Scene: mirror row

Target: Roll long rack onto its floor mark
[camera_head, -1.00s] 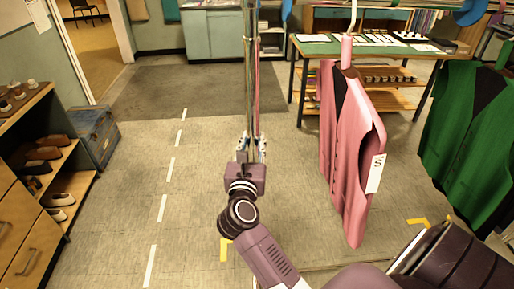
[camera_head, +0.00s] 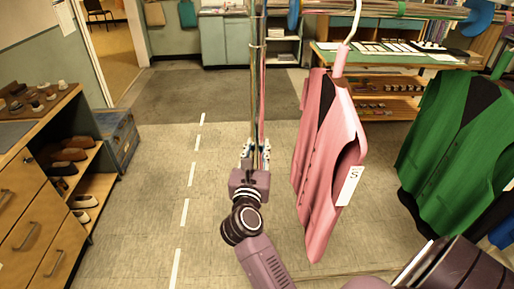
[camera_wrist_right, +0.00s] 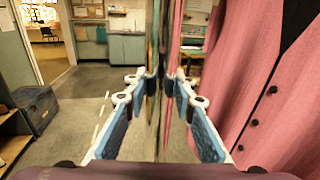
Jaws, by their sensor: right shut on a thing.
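The long rack shows as an upright post (camera_head: 257,90) in the middle of the head view and a top rail (camera_head: 400,9) running right. A pink vest (camera_head: 322,150) with a size tag and a green vest (camera_head: 455,145) hang from it. My right gripper (camera_head: 256,153) is shut on the lower part of the post; the right wrist view shows its blue-padded fingers (camera_wrist_right: 157,100) on either side of the post. The rack's base is hidden or out of frame. My left gripper is out of view.
A shoe cabinet (camera_head: 45,215) and a blue chest (camera_head: 117,138) stand at the left. A dashed white line (camera_head: 185,212) runs along the floor. A work table (camera_head: 385,60) and a green cabinet (camera_head: 226,40) stand at the back. Floor (camera_head: 145,190) between chest and post is clear.

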